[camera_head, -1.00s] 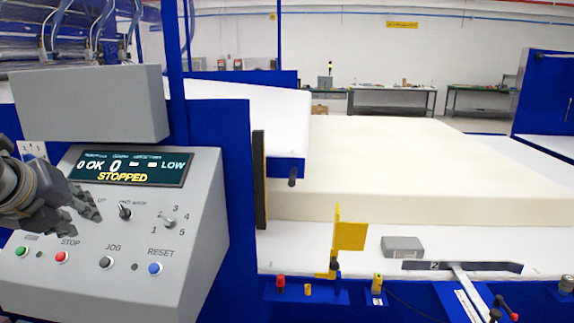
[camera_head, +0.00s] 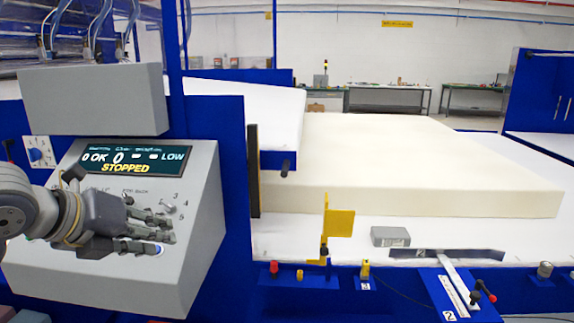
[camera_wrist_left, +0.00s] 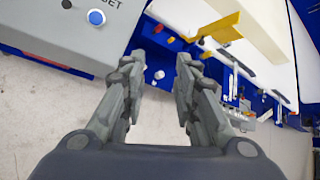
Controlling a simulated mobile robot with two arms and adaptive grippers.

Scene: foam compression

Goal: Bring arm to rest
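My left gripper (camera_head: 158,235) is in front of the grey control panel (camera_head: 190,262) at the left of the head view, covering most of its lower buttons. In the left wrist view its two fingers (camera_wrist_left: 158,85) are apart with nothing between them. The panel's display (camera_head: 135,162) reads "STOPPED", with "OK" and "LOW" above. The blue RESET button (camera_wrist_left: 96,17) shows at the top left of the wrist view, beside the fingers and apart from them. My right gripper is not in view.
A large cream foam block (camera_head: 420,200) lies on the white table (camera_head: 300,238) at the right. Grey floor (camera_wrist_left: 35,115) is open below the panel.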

